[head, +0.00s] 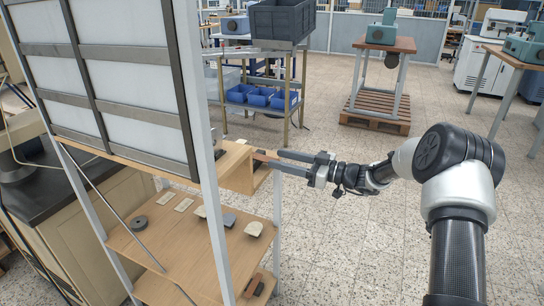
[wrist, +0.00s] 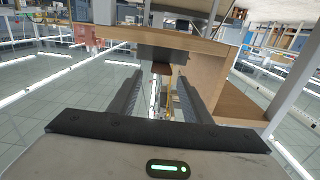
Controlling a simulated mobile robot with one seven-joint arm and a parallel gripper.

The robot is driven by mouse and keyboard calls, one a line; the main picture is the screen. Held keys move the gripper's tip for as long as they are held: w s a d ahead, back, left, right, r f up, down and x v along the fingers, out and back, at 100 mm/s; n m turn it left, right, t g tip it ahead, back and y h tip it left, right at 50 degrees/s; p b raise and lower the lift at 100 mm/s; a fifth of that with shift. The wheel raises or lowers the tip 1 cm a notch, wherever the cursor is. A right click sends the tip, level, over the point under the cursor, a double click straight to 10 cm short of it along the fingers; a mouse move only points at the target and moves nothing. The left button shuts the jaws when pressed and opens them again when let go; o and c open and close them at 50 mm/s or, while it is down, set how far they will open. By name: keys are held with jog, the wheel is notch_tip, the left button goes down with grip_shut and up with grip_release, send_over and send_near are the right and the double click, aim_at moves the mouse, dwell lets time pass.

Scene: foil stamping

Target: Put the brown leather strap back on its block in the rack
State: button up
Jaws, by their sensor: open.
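My gripper (head: 275,159) is open, its two fingers pointing left at the end of a wooden upper shelf (head: 236,170) of the rack. In the wrist view, a small brown piece (wrist: 161,68), perhaps the leather strap, shows between the fingertips, just below a grey block-like part (wrist: 164,52) at the shelf edge. I cannot tell whether the fingers touch it. In the head view this spot is small and partly hidden by the fingers. A brown item with a dark part (head: 256,286) lies at the lower shelf's front; I cannot tell what it is.
The lower wooden shelf (head: 165,250) holds a dark ring (head: 139,222), pale flat pieces (head: 184,204), a grey block (head: 229,220) and a cream block (head: 254,229). A white rack post (head: 205,150) stands left of my gripper. The floor beneath my arm is clear.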

jog(key=v, duration=0.8)
jog(key=s+a+r+m+g+h, duration=0.2)
jog(key=s+r+g+h, duration=0.15)
jog(key=s, duration=0.55)
jog(key=s+a+r+m+g+h, duration=0.1)
jog(key=s+a+r+g+h, duration=0.2)
jog(key=s, duration=0.6)
jog(key=s+d+r+m+t+h, duration=0.25)
jog(key=s+d+m+h, duration=0.35)
jog(key=s, duration=0.4)
jog(key=s+d+r+m+t+h, duration=0.25)
jog(key=s+d+m+h, duration=0.25)
jog(key=s+d, duration=0.4)
notch_tip(320, 180, up, 23)
jog(key=s+a+p, duration=0.1)
jog(key=p, duration=2.2)
jog(key=shift+a+t+p, duration=0.2)
jog(key=shift+t+p, duration=0.15)
jog(key=shift+t, duration=0.1)
